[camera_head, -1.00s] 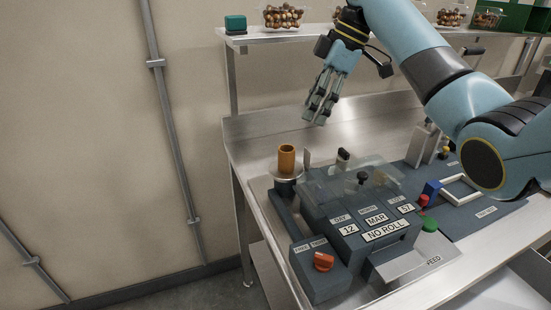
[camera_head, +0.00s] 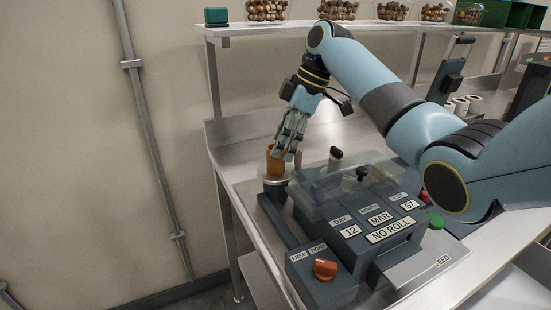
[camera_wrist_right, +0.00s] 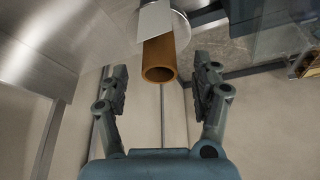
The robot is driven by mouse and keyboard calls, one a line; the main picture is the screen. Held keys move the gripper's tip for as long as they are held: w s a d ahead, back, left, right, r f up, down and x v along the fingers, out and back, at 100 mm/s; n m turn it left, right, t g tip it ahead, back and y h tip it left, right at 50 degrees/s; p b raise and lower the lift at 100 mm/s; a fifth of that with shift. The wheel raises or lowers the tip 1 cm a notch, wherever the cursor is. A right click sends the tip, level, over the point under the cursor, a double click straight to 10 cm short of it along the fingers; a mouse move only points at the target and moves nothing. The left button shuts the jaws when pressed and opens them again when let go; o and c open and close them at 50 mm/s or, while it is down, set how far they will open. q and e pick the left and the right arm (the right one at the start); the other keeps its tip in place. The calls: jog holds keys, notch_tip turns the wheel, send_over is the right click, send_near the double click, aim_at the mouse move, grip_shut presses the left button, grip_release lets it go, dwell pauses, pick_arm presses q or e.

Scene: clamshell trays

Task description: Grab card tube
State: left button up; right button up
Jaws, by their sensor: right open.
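The card tube (camera_head: 273,162) is a short brown-orange cylinder standing on a round metal plate at the left end of the grey labelling machine (camera_head: 340,215). In the right wrist view the card tube (camera_wrist_right: 160,58) shows its open end, ahead of and between the fingers. My right gripper (camera_head: 287,152) is at the tube's upper part in the head view, partly covering it. In the wrist view my right gripper (camera_wrist_right: 158,85) is open, with one finger to each side and clear gaps to the tube. My left gripper is not in view.
The machine has a clear cover, an orange knob (camera_head: 325,269) and a display reading NO ROLL. A shelf (camera_head: 300,27) above holds clear tubs of round brown items. White rolls (camera_head: 461,105) stand at the right. A wall is at the left.

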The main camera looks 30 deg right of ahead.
aim_at(275, 166)
jog(key=x, duration=0.4)
jog(key=shift+f+p, duration=0.3)
jog(key=shift+f, duration=0.05)
jog(key=shift+c, duration=0.2)
jog(key=c, duration=0.9)
